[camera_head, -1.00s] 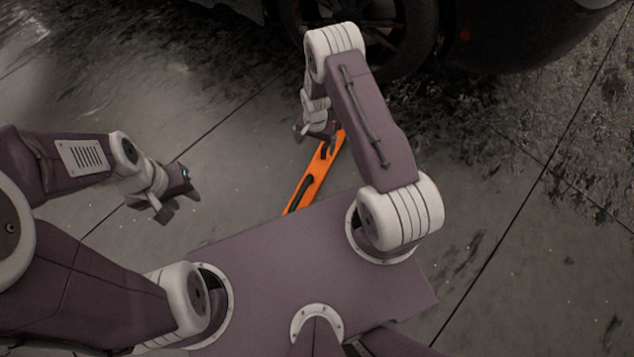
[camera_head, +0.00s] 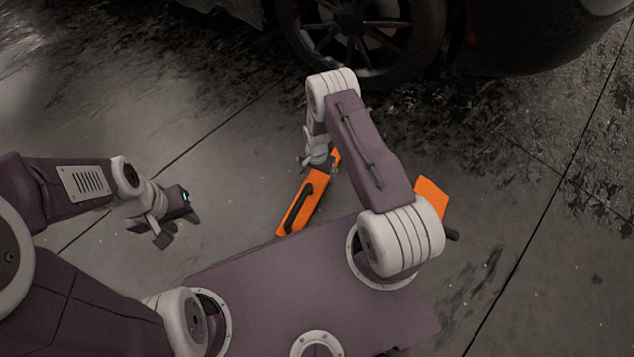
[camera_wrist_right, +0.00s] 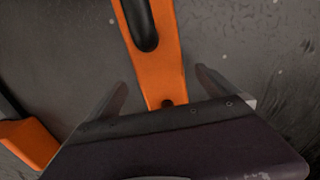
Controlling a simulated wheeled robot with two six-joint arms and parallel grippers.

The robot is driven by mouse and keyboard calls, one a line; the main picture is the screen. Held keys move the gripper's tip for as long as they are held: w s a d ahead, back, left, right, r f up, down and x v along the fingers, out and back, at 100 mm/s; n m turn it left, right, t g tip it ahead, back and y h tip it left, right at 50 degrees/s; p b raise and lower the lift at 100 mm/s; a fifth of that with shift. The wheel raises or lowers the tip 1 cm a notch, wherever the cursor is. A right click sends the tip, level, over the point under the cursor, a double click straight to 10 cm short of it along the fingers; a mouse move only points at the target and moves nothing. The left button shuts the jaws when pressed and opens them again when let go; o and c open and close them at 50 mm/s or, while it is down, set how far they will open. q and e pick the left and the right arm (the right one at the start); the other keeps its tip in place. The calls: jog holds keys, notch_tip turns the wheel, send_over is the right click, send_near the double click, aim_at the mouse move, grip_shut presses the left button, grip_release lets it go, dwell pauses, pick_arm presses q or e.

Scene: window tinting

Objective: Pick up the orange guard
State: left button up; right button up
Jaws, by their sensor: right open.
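The orange guard (camera_head: 302,203) is a long, flat orange piece with a black handle, lying on the floor ahead of my base. Its far end is partly hidden by my right gripper (camera_head: 318,162). In the right wrist view the guard (camera_wrist_right: 156,62) runs between the two spread fingers of my right gripper (camera_wrist_right: 160,84), which is open with a gap on each side. My left gripper (camera_head: 176,226) is open and empty above the floor, left of the guard.
A second orange piece (camera_head: 431,196) shows behind my right arm, mostly hidden; an orange piece (camera_wrist_right: 30,142) is also at the left of the right wrist view. A car wheel (camera_head: 360,40) stands beyond. The floor (camera_head: 235,165) between my grippers is clear.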

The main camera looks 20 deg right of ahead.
aim_at(317, 179)
notch_tip(317, 179, down, 3)
jog(key=shift+f+b, duration=0.15)
jog(key=shift+b, duration=0.65)
jog(key=shift+r, duration=0.25)
pick_arm(q)
notch_tip(317, 179, down, 2)
jog(key=shift+f, duration=0.25)
pick_arm(e)
grip_shut()
